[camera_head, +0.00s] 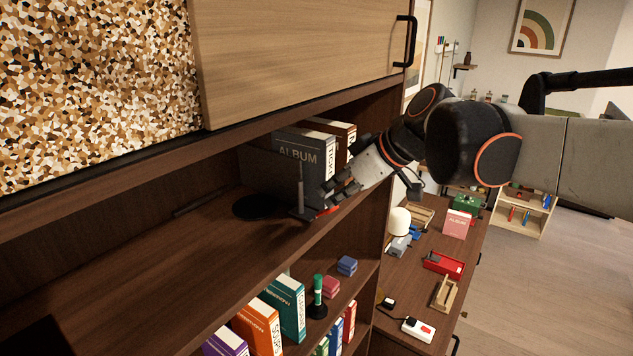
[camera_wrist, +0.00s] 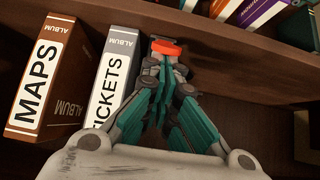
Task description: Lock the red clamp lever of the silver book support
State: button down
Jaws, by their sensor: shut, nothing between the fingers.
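The silver book support (camera_head: 301,190) stands upright on the shelf, beside the grey album (camera_head: 300,155). Its red clamp lever (camera_head: 326,211) shows low at the support's foot, near the shelf's front edge. In the wrist view the red lever (camera_wrist: 166,47) lies just beyond my fingertips, partly hidden by them. My gripper (camera_head: 328,194) is shut and empty, right at the lever. In the wrist view the teal-padded fingers of my gripper (camera_wrist: 164,68) meet at the lever; I cannot tell whether they touch it. The lever's exact angle is hard to tell.
The grey TICKETS album (camera_wrist: 112,85) and the brown MAPS album (camera_wrist: 55,80) stand beside the support. A black disc (camera_head: 258,207) lies on the shelf; the shelf (camera_head: 150,270) is bare to its left. A cabinet door (camera_head: 300,55) overhangs.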

aim_at(336, 207)
jog(key=d+f+y+b, duration=0.1)
jog(key=s+d+f+t+b, duration=0.1)
jog(key=b, duration=0.1)
jog(key=shift+s+y, duration=0.25)
jog(key=shift+y, duration=0.15)
jog(key=shift+d+f, duration=0.1)
jog(key=shift+s+d+f, duration=0.1)
jog(key=shift+s+d, duration=0.35)
jog(key=shift+d, duration=0.05)
dwell(0.4)
